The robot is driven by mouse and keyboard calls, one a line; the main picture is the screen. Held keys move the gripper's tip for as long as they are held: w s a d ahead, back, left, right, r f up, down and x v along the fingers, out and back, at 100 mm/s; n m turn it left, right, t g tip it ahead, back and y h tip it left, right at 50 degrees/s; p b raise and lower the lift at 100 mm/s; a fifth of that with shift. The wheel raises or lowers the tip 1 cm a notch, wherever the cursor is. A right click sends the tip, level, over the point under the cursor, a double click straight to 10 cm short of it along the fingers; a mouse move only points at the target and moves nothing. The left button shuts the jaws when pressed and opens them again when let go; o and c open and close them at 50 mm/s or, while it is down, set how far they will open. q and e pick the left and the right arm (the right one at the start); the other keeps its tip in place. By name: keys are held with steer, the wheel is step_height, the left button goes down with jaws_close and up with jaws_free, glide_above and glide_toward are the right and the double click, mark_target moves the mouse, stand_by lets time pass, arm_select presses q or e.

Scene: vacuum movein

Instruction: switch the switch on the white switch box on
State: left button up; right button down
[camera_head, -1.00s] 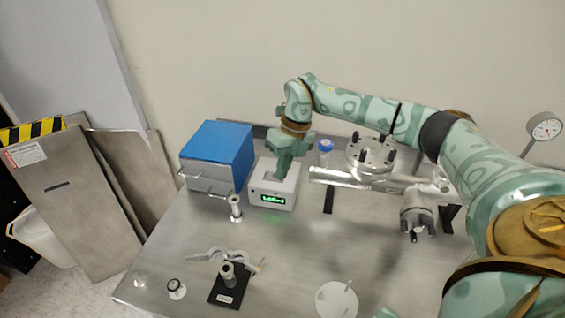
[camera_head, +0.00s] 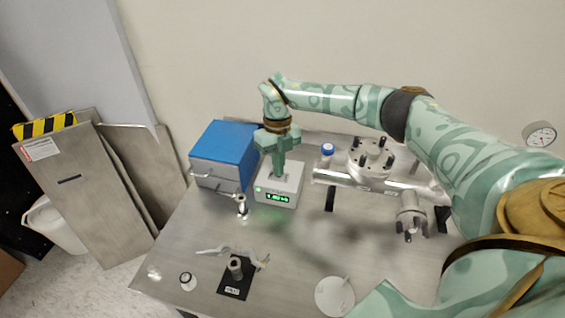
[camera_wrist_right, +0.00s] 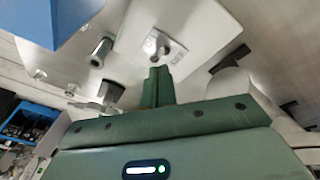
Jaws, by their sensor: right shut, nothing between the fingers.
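The white switch box (camera_head: 292,184) stands at the back of the metal table, with a lit green display on its front. Its top also shows in the right wrist view (camera_wrist_right: 205,25). There, a small metal toggle switch (camera_wrist_right: 155,43) on a labelled plate sits just beyond my fingertips. My right gripper (camera_head: 278,174) points down over the box top, its fingers closed together and empty; in the right wrist view they also show closed (camera_wrist_right: 157,72). Whether they touch the switch, I cannot tell. In the head view the gripper hides the switch. My left gripper is out of view.
A blue-topped box (camera_head: 224,146) stands close left of the switch box. Metal vacuum parts (camera_head: 371,160) and a blue-capped bottle (camera_head: 327,150) are to the right. A small metal post (camera_head: 241,206) stands in front.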

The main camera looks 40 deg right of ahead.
steer(key=shift+r+p, duration=0.75)
steer(key=p+v, duration=0.1)
steer(key=v, duration=1.5)
steer(key=shift+p, duration=0.4)
